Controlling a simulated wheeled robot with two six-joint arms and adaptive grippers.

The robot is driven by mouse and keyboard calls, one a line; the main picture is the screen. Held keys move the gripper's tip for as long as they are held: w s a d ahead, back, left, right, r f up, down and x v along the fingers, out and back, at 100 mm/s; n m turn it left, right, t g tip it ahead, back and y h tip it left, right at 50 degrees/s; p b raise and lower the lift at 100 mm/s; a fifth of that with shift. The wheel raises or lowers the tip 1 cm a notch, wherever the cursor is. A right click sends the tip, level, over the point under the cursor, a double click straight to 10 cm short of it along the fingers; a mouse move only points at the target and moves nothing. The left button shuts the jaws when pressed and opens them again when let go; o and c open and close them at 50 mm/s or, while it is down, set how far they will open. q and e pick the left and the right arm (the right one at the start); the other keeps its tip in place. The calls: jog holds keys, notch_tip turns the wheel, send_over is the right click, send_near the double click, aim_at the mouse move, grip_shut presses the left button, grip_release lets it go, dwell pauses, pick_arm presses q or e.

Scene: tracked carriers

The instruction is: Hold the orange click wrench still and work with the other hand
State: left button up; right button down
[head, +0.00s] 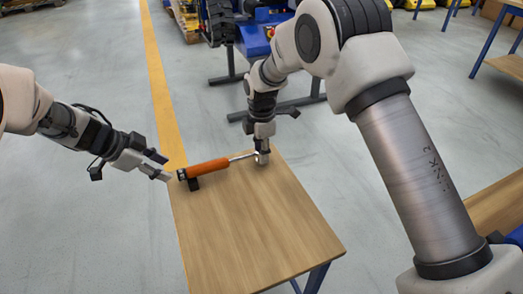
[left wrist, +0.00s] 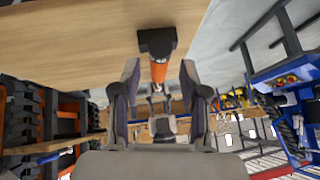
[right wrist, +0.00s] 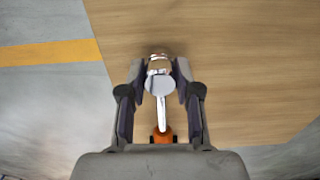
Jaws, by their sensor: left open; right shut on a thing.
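The orange click wrench (head: 208,168) lies along the far edge of the wooden table (head: 245,225), with its handle to the left and its silver shaft to the right. A black piece (head: 194,183) is under the handle's left end. My right gripper (head: 262,157) is shut on the wrench's silver head (right wrist: 158,85). My left gripper (head: 160,168) is open just left of the handle end, apart from it in the head view. In the left wrist view the handle's end (left wrist: 158,70) shows between the open fingers (left wrist: 160,85), with the black piece beside it.
The front of the table top is bare. A blue-framed machine with black tracks (head: 235,25) stands behind the table. Another wooden surface (head: 500,205) is at the right. Open floor with a yellow line (head: 155,75) lies to the left and behind.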

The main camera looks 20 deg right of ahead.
jog(key=c, duration=0.7)
grip_release()
